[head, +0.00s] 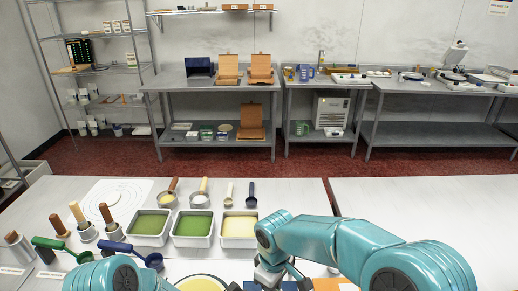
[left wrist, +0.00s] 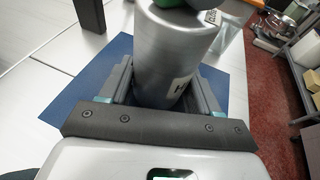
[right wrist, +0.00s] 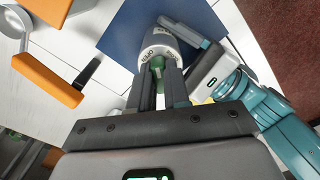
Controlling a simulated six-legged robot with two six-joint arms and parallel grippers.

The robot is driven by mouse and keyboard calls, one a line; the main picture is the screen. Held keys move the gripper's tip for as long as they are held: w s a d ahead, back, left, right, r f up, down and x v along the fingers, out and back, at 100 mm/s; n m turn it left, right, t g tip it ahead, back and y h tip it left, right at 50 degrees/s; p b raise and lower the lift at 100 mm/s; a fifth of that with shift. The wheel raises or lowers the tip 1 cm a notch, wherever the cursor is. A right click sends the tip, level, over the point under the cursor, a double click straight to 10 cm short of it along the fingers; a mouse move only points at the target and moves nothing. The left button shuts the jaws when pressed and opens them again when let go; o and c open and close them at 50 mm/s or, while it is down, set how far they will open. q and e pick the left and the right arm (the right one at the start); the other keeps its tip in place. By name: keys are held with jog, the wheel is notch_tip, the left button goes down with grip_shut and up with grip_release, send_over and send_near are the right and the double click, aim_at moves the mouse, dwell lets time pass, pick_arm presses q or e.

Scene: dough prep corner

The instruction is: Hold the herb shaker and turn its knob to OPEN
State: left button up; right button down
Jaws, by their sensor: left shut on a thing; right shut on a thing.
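The herb shaker (left wrist: 172,55) is a silver metal cylinder with a white label, partly cut off by a finger, in the left wrist view. My left gripper (left wrist: 168,92) is shut around its body. The shaker's top also shows in the right wrist view (right wrist: 160,41), with a pale ring marked OPEN. The green knob (right wrist: 157,65) sits between the fingers of my right gripper (right wrist: 158,82), which is shut on it. The fingers hide much of the knob, and I cannot tell which mark it points to. In the head view my arms hide the shaker.
A blue mat (left wrist: 92,100) lies under the shaker on the white table. An orange-handled tool (right wrist: 48,77) lies beside it. Three trays with green and yellow contents, including the left one (head: 151,227), stand farther back, with scoops and wooden-handled tools around them.

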jog(key=n, duration=0.3)
jog(key=shift+n, duration=2.5)
jog(key=c, duration=1)
grip_release()
jog(key=shift+r, duration=3)
